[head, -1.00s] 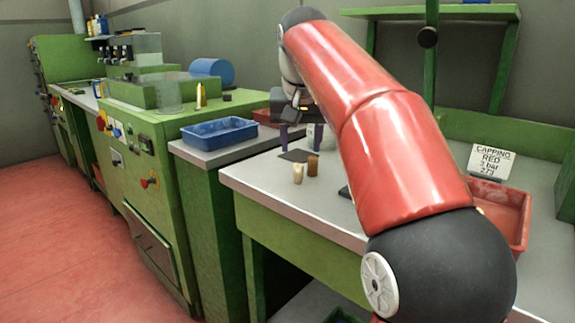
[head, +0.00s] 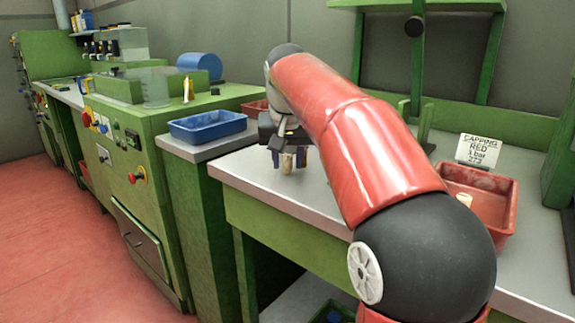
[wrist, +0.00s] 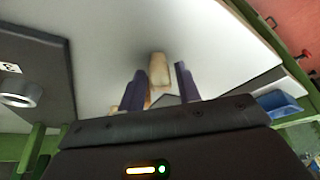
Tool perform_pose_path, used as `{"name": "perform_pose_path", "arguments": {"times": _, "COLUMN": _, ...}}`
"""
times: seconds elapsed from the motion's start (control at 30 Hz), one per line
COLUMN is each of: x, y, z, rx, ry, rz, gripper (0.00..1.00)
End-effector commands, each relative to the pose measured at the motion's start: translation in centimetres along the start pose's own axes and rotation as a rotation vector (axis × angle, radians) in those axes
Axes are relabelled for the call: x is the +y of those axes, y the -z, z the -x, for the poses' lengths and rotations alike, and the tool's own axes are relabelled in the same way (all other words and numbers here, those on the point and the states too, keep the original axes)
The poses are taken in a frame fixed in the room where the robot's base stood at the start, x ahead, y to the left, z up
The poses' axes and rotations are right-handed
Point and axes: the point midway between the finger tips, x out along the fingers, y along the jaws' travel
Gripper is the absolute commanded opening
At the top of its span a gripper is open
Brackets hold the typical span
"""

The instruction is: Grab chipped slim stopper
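A pale slim stopper (head: 287,163) stands on the grey bench top at its far left part. In the wrist view the pale stopper (wrist: 160,70) shows at the fingertips, between the two purple fingers. My gripper (head: 288,156) is down around it, and in the wrist view my gripper (wrist: 161,88) is open with a gap on the right finger's side. A brown sliver shows beside the left finger in the wrist view; I cannot tell whether it is another stopper. No chip can be made out.
A red tray (head: 507,213) with a pale piece (head: 464,199) in it sits at the bench's right, by a capping sign (head: 478,151). A blue tray (head: 207,127) stands on the neighbouring cabinet. The bench's front stretch is clear.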

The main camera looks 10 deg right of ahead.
Motion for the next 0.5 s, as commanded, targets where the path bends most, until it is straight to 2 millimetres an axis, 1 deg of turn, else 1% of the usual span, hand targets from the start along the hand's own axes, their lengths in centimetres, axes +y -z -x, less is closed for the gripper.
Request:
{"name": "perform_pose_path", "arguments": {"times": 0.03, "x": 0.0, "y": 0.0, "z": 0.02, "rx": 0.0, "ry": 0.0, "rz": 0.0, "gripper": 0.26}}
{"name": "perform_pose_path", "arguments": {"times": 0.23, "x": 0.0, "y": 0.0, "z": 0.03, "rx": 0.0, "ry": 0.0, "rz": 0.0, "gripper": 0.0}}
{"name": "perform_pose_path", "arguments": {"times": 0.5, "x": 0.0, "y": -0.01, "z": 0.03, "rx": 0.0, "ry": 0.0, "rz": 0.0, "gripper": 0.0}}
